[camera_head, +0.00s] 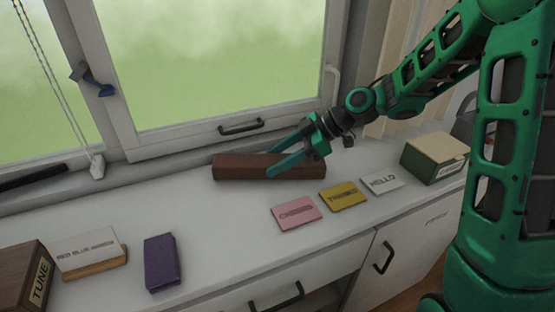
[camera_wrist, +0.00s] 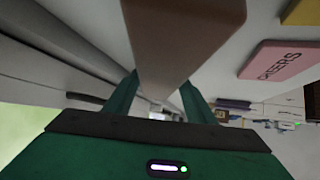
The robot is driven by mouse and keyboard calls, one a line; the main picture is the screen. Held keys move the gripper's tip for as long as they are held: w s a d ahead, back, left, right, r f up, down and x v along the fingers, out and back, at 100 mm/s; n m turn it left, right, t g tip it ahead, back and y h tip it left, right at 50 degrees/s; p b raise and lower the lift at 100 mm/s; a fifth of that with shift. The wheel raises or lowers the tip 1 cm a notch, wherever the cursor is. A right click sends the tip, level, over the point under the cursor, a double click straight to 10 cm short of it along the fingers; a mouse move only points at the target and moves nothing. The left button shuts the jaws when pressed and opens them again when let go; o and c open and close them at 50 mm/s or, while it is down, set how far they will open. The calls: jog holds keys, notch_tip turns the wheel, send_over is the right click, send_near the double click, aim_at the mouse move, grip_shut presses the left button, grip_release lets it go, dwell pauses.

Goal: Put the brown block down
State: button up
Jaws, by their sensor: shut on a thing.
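The brown block (camera_head: 238,168) is a long dark bar at the back of the white counter, below the window. In the head view my gripper (camera_head: 279,160) reaches it from the right, with its teal fingers at the block's right half. In the wrist view the brown block (camera_wrist: 180,35) stretches away from between the two green fingers (camera_wrist: 165,95), which are shut on it. The block looks level and close to the counter top. I cannot tell whether its underside touches the counter.
On the white counter (camera_head: 215,222) lie a pink card (camera_head: 297,212), a yellow card (camera_head: 343,195) and a white card (camera_head: 383,182). A green box (camera_head: 435,158) stands at right. A purple block (camera_head: 162,262), a white sign (camera_head: 90,250) and a brown box (camera_head: 25,275) stand at left. The counter's middle is clear.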

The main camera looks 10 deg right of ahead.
aim_at(313, 161)
jog(key=o, duration=1.3)
jog(key=shift+f, duration=0.15)
